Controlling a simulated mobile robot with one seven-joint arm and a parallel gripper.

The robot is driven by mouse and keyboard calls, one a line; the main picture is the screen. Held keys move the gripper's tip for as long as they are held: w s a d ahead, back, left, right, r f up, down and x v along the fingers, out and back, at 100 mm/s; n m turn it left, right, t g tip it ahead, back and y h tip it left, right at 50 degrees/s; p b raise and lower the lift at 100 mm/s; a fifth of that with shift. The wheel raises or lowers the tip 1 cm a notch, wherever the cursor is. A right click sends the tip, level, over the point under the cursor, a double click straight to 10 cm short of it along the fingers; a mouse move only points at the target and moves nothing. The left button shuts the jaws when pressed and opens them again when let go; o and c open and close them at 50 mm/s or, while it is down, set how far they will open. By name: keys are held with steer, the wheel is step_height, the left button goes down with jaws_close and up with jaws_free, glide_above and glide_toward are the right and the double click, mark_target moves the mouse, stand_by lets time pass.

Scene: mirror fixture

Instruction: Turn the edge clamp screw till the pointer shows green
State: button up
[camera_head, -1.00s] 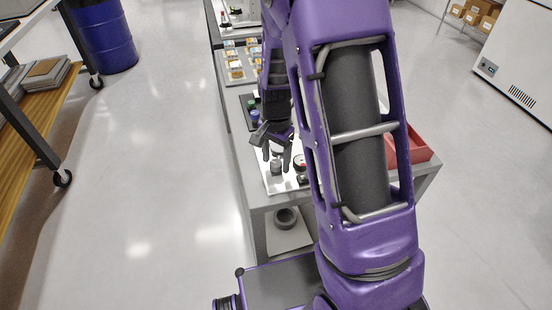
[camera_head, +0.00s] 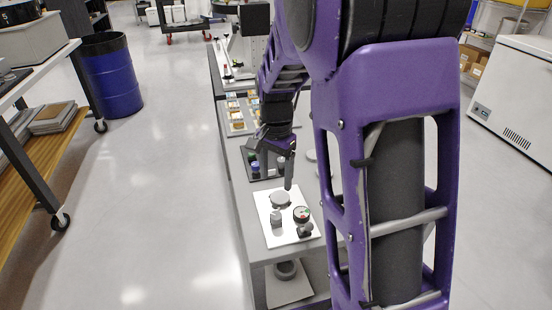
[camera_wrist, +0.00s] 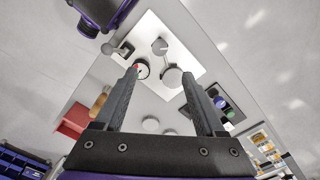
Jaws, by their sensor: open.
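The mirror fixture is a white plate (camera_head: 266,226) on the near end of the grey bench. It carries a round grey disc (camera_head: 280,199), a short grey cylinder (camera_head: 276,219), a dial gauge (camera_head: 301,213) and a small dark knob-like part (camera_head: 305,231), perhaps the edge clamp screw. In the wrist view the dial (camera_wrist: 142,69) shows some red beside my left finger; its pointer is too small to read. The dark part (camera_wrist: 126,48) lies beyond it. My gripper (camera_wrist: 158,78) is open and empty, above the bench at the disc's far side in the head view.
A dark tray (camera_head: 262,176) with small coloured knobs lies behind the plate. Cards or samples (camera_head: 238,115) sit farther back. A red bin (camera_wrist: 75,121) and pale round discs (camera_wrist: 151,124) show in the wrist view. My arm hides the bench's right side.

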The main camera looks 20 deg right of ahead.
step_height(320, 180, up, 4)
stand_by(0.9)
